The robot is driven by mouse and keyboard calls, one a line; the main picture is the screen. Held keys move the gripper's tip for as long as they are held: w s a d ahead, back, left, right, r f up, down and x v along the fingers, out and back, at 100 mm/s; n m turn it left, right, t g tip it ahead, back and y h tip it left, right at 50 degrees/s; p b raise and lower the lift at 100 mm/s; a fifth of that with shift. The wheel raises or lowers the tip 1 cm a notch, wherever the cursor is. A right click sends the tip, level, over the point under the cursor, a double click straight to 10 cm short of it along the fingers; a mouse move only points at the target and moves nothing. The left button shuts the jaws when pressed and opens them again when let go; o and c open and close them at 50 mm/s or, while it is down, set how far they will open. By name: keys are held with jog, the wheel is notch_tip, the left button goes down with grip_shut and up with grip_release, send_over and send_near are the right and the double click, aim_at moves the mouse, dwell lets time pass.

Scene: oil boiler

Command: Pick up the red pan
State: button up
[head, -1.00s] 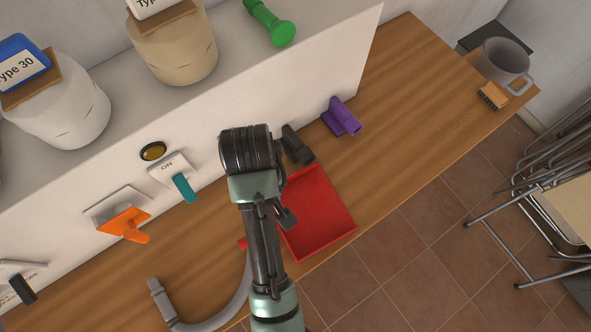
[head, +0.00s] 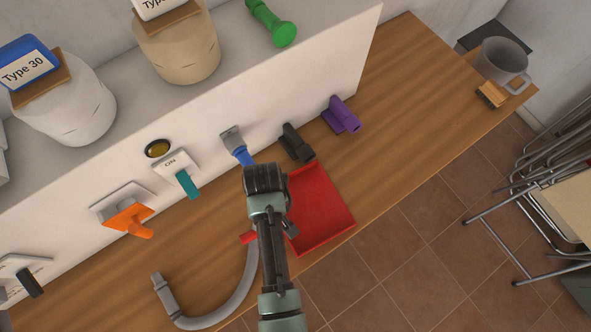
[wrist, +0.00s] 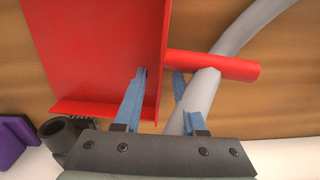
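The red pan (head: 322,212) lies on the wooden counter, partly hidden by my arm in the head view. In the wrist view its flat tray (wrist: 95,50) fills the upper left and its round handle (wrist: 225,66) points right. My gripper (wrist: 160,78) is open in the wrist view. One blue finger overlaps the pan's edge near the handle's root; the other reaches just below the handle. The handle is not clearly between the fingers, and I cannot tell whether they touch it.
A grey hose (head: 238,290) curves on the counter and passes by the handle, close to one finger in the wrist view (wrist: 203,95). The counter's right part is clear.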

jog(key=shift+c, duration=0.2)
grip_shut()
dwell(1.3)
